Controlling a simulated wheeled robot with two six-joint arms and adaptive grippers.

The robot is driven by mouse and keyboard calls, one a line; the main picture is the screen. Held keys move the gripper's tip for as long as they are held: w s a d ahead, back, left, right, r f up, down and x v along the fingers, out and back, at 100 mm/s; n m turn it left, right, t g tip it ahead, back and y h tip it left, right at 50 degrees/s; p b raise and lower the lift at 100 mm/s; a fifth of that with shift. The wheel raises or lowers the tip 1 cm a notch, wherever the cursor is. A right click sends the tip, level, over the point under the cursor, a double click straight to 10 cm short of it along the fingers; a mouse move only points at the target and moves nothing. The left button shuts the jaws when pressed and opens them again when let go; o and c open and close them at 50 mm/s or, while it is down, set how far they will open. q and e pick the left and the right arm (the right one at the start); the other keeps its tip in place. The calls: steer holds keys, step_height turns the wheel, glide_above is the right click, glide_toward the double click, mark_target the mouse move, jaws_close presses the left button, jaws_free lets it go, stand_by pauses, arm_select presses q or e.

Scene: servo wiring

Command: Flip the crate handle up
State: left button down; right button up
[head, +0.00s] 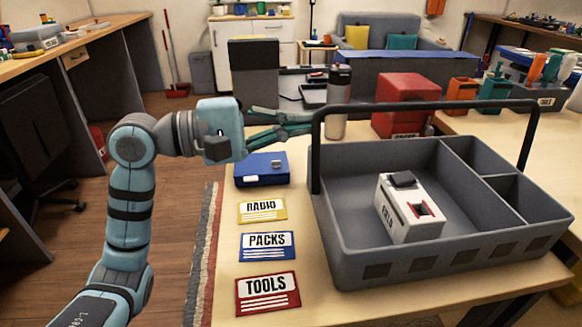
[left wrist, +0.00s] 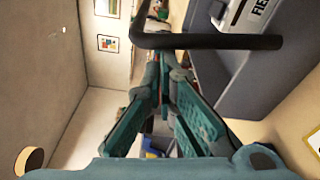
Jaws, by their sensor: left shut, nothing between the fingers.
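The grey crate (head: 440,255) stands on the wooden table at the right in the head view. Its dark handle (head: 430,105) is raised, its bar spanning above the crate between two side posts. My left gripper (head: 304,123) is shut and empty, its fingers pointing right, just left of the handle's left post. In the left wrist view the handle (left wrist: 210,41) crosses just beyond the fingertips (left wrist: 165,62); I cannot tell whether they touch. My right gripper is not in view.
A white box marked FIELD (head: 410,210) sits in the crate's large compartment. A blue case (head: 261,170) and labels RADIO (head: 262,211), PACKS (head: 267,247) and TOOLS (head: 267,294) lie left of the crate. A bottle (head: 338,110) and red box (head: 405,95) stand behind.

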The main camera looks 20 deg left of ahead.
arm_select(q)
steer(key=shift+s+d+r, duration=0.2)
steer(key=shift+s+r, duration=0.05)
steer(key=shift+s, duration=0.25)
steer(key=shift+s+d+r, duration=0.2)
steer(key=shift+s, duration=0.25)
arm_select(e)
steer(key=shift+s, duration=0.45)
